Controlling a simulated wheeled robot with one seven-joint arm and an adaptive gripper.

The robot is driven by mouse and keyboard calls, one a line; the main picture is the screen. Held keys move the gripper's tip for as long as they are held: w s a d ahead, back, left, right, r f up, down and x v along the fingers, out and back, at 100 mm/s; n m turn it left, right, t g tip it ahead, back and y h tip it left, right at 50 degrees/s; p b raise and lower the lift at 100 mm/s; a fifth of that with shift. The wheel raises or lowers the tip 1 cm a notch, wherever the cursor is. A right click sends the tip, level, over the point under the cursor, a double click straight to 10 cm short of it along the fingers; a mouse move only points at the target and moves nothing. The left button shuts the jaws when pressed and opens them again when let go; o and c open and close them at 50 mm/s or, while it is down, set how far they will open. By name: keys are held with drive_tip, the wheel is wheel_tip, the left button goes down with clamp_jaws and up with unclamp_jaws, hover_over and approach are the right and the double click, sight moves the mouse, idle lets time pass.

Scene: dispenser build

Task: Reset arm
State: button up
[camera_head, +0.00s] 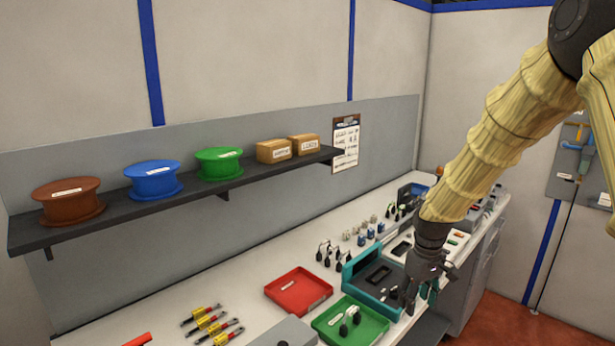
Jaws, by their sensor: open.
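My arm (500,130) comes down from the upper right in a yellowish ribbed sleeve. My gripper (418,290) points down over the front edge of the white workbench (215,287), at the right side of a teal case with a dark recess (380,275). Its fingers look dark and apart, with no held object visible between them. Whether the fingers touch the case cannot be told. The gripper hides part of the case's right side and the bench edge.
A green tray (372,326) holding small dark-and-silver parts and a red tray (292,292) lie left of my gripper. Several yellow-and-red tools (208,322) lie farther left. A wall shelf (110,212) carries spools and boxes. Open floor (510,318) is at right.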

drive_tip(key=s+a+f+m, duration=0.1)
drive_tip(key=s+f, duration=0.4)
drive_tip(key=f, duration=0.4)
drive_tip(key=s+a+f, duration=0.1)
drive_tip(key=s+f, duration=0.4)
drive_tip(key=f, duration=0.4)
drive_tip(key=s+a+f+m, duration=0.15)
drive_tip(key=s+f, duration=0.25)
drive_tip(key=f, duration=0.5)
drive_tip(key=s+f, duration=0.3)
drive_tip(key=s, duration=0.5)
drive_tip(key=s+a+f+m+b, duration=0.1)
drive_tip(key=s+f, duration=0.3)
drive_tip(key=s, duration=0.5)
drive_tip(key=s+f+m+b, duration=0.1)
drive_tip(key=s+f, duration=0.3)
drive_tip(key=s, duration=0.5)
drive_tip(key=shift+a, duration=0.25)
drive_tip(key=shift+s+f+m, duration=0.1)
drive_tip(key=shift+m, duration=0.15)
